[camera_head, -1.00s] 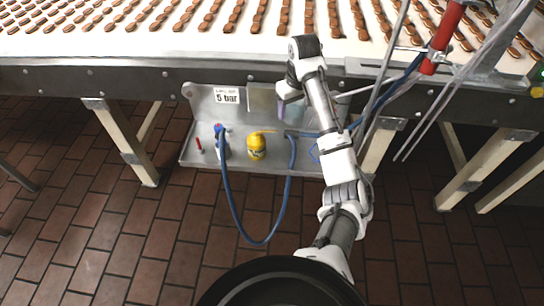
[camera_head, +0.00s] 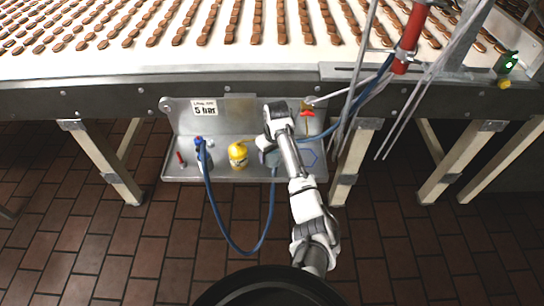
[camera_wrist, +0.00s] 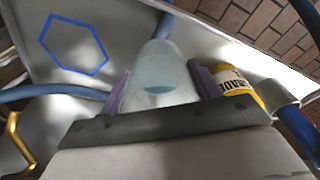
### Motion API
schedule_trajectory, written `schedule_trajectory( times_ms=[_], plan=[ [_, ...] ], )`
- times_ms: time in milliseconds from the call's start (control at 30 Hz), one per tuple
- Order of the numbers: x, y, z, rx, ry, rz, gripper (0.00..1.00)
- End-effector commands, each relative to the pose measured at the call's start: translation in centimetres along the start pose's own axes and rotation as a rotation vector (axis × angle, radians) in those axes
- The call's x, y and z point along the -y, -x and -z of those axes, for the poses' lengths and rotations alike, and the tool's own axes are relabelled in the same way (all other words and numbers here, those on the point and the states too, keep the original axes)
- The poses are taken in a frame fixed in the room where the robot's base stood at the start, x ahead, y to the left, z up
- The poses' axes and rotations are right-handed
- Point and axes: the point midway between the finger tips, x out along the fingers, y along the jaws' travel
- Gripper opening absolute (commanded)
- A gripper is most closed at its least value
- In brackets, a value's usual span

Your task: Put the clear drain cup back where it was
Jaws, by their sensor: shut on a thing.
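The clear drain cup (camera_wrist: 165,65) is pale and translucent, with a blue-grey patch low inside. In the wrist view it stands between the two purple fingers of my gripper (camera_wrist: 160,88), which is shut on it. In the head view my gripper (camera_head: 270,152) is over the grey shelf, right of the yellow bottle; its fingers and the cup are hidden or too small to make out. A blue hexagon outline (camera_head: 308,157) is marked on the shelf to the right of my gripper. It also shows in the wrist view (camera_wrist: 99,62), empty, to the left of the cup.
The metal shelf (camera_head: 218,174) hangs under the conveyor. A blue hose (camera_head: 211,205) loops in front. A red-orange part (camera_head: 307,113) is above the hexagon.

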Motion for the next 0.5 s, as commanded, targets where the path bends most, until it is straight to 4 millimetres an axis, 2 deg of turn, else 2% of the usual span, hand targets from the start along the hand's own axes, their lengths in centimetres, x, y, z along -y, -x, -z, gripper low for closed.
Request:
schedule_trajectory(
  times_ms=[100, 200, 500],
  plan=[
    [0.0, -1.7, -0.2, 0.002, -0.001, 0.001, 0.35],
    [0.0, -2.4, -0.3, 0.001, -0.001, 0.0, 0.35],
    [0.0, -2.6, -0.3, 0.0, 0.0, 0.0, 0.35]
  ],
)
